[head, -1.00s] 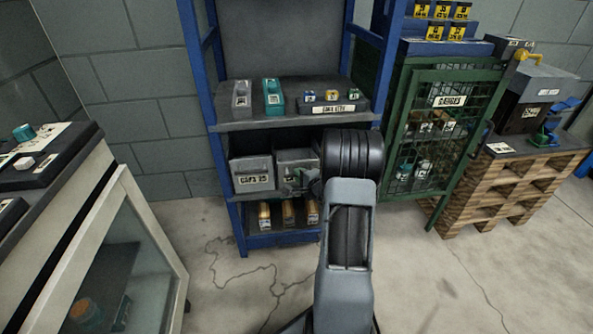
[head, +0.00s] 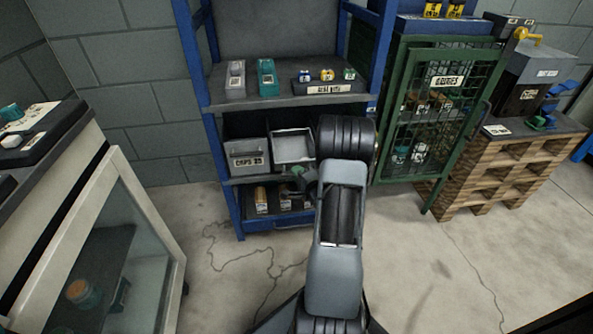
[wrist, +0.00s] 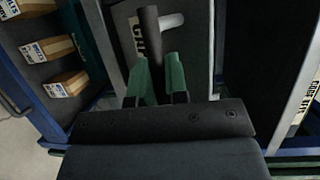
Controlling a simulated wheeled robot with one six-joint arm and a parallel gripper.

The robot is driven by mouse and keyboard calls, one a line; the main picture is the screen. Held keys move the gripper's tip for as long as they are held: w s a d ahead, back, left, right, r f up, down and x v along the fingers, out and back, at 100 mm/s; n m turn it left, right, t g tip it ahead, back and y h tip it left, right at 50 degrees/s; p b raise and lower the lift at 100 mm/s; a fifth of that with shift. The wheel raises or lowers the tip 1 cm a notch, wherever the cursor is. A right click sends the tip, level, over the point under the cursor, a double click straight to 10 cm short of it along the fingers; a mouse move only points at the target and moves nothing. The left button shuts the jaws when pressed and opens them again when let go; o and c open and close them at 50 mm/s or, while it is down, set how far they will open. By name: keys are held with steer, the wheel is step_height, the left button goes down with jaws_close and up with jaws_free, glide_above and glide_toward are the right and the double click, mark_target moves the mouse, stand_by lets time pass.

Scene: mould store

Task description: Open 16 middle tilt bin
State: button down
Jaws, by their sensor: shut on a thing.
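The middle tilt bin (head: 293,147) is a grey bin on the blue rack's middle level, right of a shut grey bin labelled CAPS (head: 247,156). It is tipped forward, and its open top and pale inside show. My gripper (head: 296,180) is low at its front, partly hidden by my arm. In the wrist view, the green fingers (wrist: 160,78) are shut on the bin's dark bar handle (wrist: 150,35). The bin's label beside the handle is partly covered. Anything to the right on this level is hidden by my arm.
The rack's upper shelf (head: 290,101) holds small items and a labelled tray. Boxes (head: 262,200) sit on the level below the bins. A green mesh cage door (head: 432,115) stands right, and a glass-fronted cabinet (head: 125,240) left. The floor between is clear.

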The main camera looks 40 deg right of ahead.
steer(key=shift+s+f, duration=0.2)
steer(key=shift+f, duration=0.2)
stand_by(0.4)
steer(key=c, duration=1.4)
jaws_free()
steer(key=shift+s+a+r+p, duration=0.15)
steer(key=shift+s+a+p, duration=0.35)
steer(key=shift+s, duration=1.75)
steer(key=shift+s+a+r+p, duration=0.2)
steer(key=shift+s+p, duration=0.5)
steer(key=shift+s, duration=1.55)
steer(key=shift+s+a+r+p, duration=0.25)
steer(key=shift+s+p, duration=0.35)
steer(key=shift+s, duration=1.65)
steer(key=shift+f, duration=0.1)
steer(key=shift+c, duration=0.4)
